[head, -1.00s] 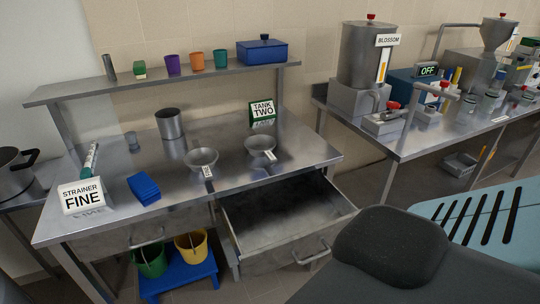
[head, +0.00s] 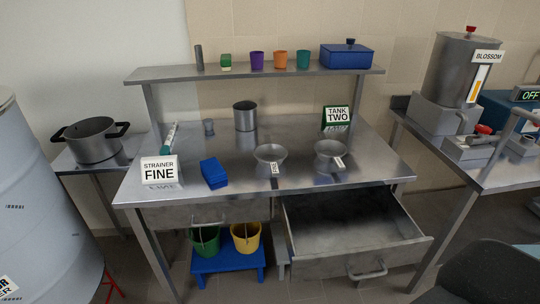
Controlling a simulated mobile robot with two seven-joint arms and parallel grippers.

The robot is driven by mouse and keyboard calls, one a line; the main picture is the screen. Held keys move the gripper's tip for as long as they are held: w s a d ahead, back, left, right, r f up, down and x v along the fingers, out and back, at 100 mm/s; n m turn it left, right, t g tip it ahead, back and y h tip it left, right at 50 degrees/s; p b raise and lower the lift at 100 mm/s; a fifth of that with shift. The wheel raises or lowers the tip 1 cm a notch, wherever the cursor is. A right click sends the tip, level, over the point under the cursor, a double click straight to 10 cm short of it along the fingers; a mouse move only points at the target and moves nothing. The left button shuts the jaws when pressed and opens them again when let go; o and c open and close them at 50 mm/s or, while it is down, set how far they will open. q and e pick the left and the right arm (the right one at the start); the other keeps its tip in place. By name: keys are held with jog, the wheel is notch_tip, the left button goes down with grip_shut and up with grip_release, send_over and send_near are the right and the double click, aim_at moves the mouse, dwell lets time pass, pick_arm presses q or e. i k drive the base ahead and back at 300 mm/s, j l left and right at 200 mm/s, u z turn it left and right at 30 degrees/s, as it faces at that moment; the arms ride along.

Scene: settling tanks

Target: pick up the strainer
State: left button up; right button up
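Two grey, bowl-shaped strainers stand on the steel table (head: 225,185), each with a small white tag at its front. The left strainer (head: 270,153) is near the middle of the table and the right strainer (head: 331,149) is a little further right. The tag lettering is too small to read. A sign (head: 160,172) reading "STRAINER FINE" stands at the table's front left. Neither of my grippers is in view.
A drawer (head: 355,267) stands open below the strainers and juts out in front. A large drum (head: 40,200) stands at the left.

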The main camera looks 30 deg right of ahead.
aim_at(270, 154)
jog(key=i, duration=0.4)
jog(key=i+z, duration=0.15)
jog(key=z, duration=1.5)
